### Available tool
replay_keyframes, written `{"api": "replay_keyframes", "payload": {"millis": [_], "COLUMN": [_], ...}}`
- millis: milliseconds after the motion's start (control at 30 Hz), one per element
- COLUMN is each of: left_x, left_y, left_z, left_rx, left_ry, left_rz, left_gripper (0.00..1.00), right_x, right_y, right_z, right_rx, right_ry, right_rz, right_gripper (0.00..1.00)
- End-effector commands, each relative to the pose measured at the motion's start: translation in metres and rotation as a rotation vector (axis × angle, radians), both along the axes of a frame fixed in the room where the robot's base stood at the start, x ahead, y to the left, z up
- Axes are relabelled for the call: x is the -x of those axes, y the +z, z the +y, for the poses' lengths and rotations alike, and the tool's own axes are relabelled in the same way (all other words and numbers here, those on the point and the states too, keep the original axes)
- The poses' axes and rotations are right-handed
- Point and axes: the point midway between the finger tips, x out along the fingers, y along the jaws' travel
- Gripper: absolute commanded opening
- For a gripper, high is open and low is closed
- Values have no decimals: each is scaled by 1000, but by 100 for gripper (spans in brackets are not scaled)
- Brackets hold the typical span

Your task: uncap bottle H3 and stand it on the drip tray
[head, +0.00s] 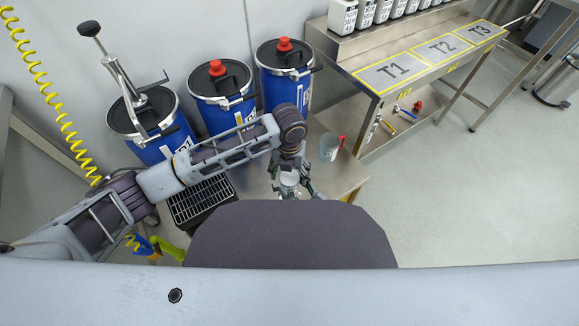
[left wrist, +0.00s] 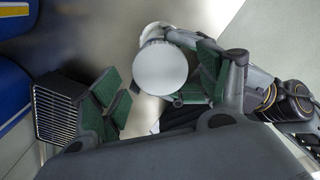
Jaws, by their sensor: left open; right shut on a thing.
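A white bottle with a pale round top (head: 289,179) is near the centre of the head view, close to the low steel table. In the left wrist view the round top (left wrist: 160,68) faces the camera. I cannot read its label or tell whether it is capped. My right gripper (head: 305,185) is shut on the bottle from the right; its body is mostly hidden. My left gripper (head: 286,164) is open just above the bottle, with a green-padded finger on the left in its wrist view. The black slatted drip tray (head: 203,201) lies left of the bottle and appears empty (left wrist: 55,112).
Three blue drums (head: 288,91) stand behind, the left one with a pump (head: 130,95). A grey jug with a red handle (head: 329,147) stands on the low table (head: 345,178). A steel bench (head: 394,72) marked T1 to T3 carries white bottles (head: 343,17).

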Motion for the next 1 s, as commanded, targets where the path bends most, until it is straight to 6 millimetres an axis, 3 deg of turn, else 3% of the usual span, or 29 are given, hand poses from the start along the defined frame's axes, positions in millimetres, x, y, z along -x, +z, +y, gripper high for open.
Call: {"api": "replay_keyframes", "payload": {"millis": [200, 533, 900, 1000], "left_x": [0, 0, 0, 0], "left_y": [-12, -14, -14, -13], "left_z": [0, 0, 0, 0], "left_rx": [-1, 0, 0, 0], "left_ry": [0, 0, 0, 5], "left_rz": [1, 0, 0, 0], "left_gripper": [76, 76, 29, 29], "right_x": [0, 0, 0, 0], "right_y": [0, 0, 0, 0], "right_z": [0, 0, 0, 0], "right_rx": [1, 0, 0, 0], "right_ry": [0, 0, 0, 0], "right_rz": [1, 0, 0, 0], "right_gripper": [0, 0, 0, 0]}}
